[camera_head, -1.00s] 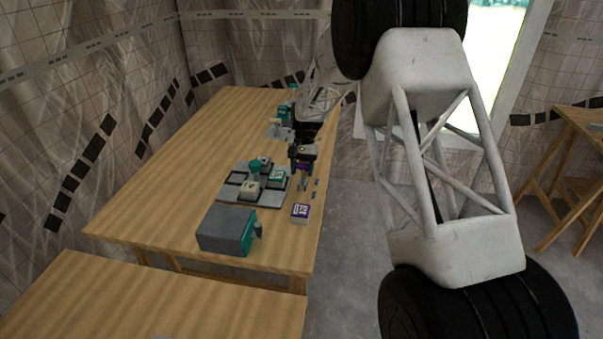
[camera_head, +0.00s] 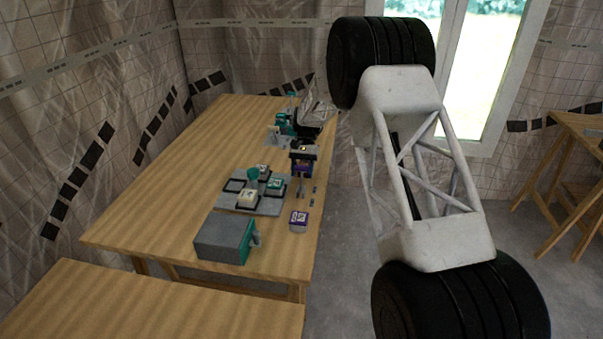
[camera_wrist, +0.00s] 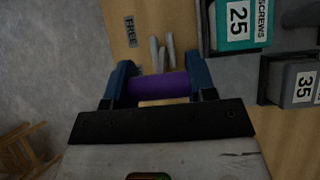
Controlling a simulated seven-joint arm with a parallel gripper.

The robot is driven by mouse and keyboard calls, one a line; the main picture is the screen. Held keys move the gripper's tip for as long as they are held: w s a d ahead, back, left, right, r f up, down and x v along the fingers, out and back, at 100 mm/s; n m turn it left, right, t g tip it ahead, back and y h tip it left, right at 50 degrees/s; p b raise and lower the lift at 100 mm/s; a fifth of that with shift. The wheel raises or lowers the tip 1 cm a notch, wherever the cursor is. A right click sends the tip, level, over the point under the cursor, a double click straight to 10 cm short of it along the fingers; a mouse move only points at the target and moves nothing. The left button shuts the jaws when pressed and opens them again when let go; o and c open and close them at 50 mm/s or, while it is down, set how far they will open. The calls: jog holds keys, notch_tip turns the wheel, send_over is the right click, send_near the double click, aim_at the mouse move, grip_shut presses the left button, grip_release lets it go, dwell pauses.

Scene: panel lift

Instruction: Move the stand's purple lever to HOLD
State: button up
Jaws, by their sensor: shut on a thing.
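The purple lever (camera_wrist: 160,87) shows in the wrist view as a purple bar across the space between my two blue fingers. My gripper (camera_wrist: 159,78) is shut on it, one finger at each end of the visible part. Grey prongs (camera_wrist: 161,50) show just beyond the bar. A label reading FREE (camera_wrist: 130,31) lies on the wood beyond and left of the fingers. No HOLD label can be read in either view. In the head view my gripper (camera_head: 303,157) is small and dark near the table's right edge, with purple parts just below it; the lever's angle cannot be told.
In the head view a purple labelled box (camera_head: 299,222) and a grey-teal box (camera_head: 224,240) stand nearer on the table (camera_head: 160,190), whose left side is bare.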

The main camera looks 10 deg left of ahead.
jog(key=shift+w, duration=0.45)
jog(key=shift+w+f, duration=0.1)
jog(key=o, duration=1.3)
jog(key=v, duration=0.7)
jog(key=shift+w+r, duration=0.2)
jog(key=shift+r, duration=0.1)
